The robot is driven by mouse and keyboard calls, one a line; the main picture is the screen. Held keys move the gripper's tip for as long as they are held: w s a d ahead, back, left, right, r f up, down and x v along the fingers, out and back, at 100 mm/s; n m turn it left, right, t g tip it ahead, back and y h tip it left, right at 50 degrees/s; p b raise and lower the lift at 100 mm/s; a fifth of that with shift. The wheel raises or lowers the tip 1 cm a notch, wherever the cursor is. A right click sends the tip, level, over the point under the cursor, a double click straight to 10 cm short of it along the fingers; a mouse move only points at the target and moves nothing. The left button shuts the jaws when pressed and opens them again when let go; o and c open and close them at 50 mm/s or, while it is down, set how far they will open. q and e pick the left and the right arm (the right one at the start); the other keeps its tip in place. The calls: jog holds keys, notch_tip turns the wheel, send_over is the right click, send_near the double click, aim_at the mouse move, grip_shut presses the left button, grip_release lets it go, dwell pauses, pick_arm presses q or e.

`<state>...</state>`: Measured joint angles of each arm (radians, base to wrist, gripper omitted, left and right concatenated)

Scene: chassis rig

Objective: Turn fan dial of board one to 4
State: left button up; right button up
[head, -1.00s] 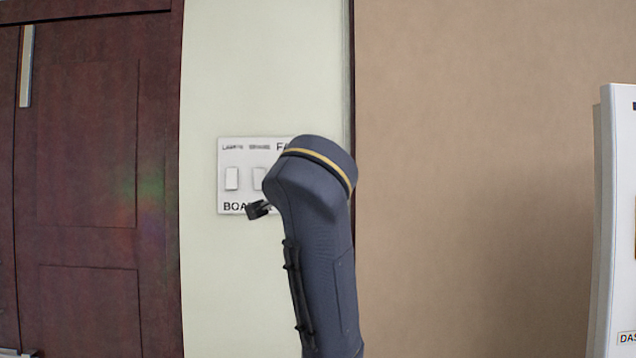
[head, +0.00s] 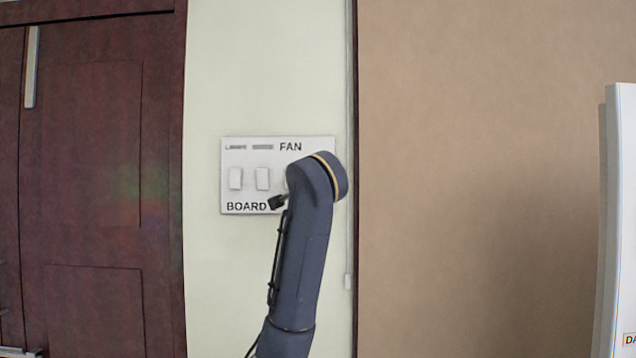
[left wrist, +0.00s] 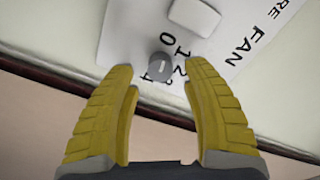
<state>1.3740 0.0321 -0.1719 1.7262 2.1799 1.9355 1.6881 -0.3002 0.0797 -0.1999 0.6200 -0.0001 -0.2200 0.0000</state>
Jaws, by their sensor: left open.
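The white switch board (head: 229,195) hangs on the pale wall, labelled FAN and BOARD; my left arm hides its right part and the number after BOARD. The fan dial (left wrist: 160,66) is a small grey round knob in the left wrist view, beside printed numbers; it is hidden in the head view. My left gripper (left wrist: 161,74) has two yellow fingers, spread apart and empty. The dial shows between and slightly beyond their tips, with no clear contact. In the head view the fingers are hidden behind my arm. My right gripper is not in view.
Two white rocker switches, a left one (head: 235,178) and a right one (head: 262,179), sit left of the hidden dial. A dark red door (head: 90,160) is at left, a brown wall panel (head: 470,170) at right. A white panel (head: 622,220) stands at the far right edge.

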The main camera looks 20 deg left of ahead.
pick_arm(q)
jog(key=shift+x, duration=1.15)
grip_shut()
